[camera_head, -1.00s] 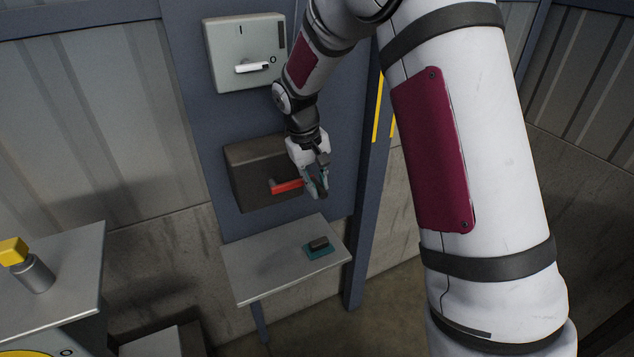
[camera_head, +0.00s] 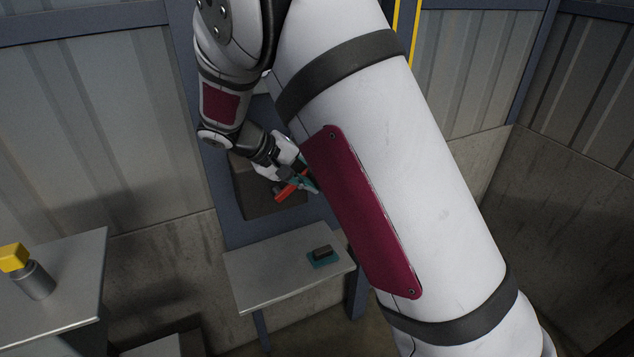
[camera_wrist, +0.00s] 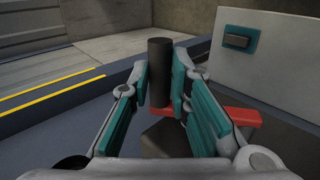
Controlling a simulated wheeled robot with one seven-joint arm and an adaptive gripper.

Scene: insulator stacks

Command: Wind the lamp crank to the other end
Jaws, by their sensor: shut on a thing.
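The crank is a red arm (camera_head: 287,190) on a dark box (camera_head: 250,196) mounted on a blue panel. It tilts up to the right in the head view. In the wrist view the red arm (camera_wrist: 235,116) reaches from the right toward a dark upright cylinder handle (camera_wrist: 160,68). My gripper (camera_head: 312,184) is at the outer end of the crank. In the wrist view my gripper (camera_wrist: 163,88) has its two teal-padded fingers on either side of the handle, shut on it. My arm hides part of the box and panel in the head view. No lamp can be made out.
A grey shelf (camera_head: 265,283) below the crank holds a teal pad with a dark block (camera_head: 322,256). A grey table (camera_head: 75,265) at left carries a yellow-topped cylinder (camera_head: 30,272). Corrugated walls stand behind. My large arm link fills the right middle.

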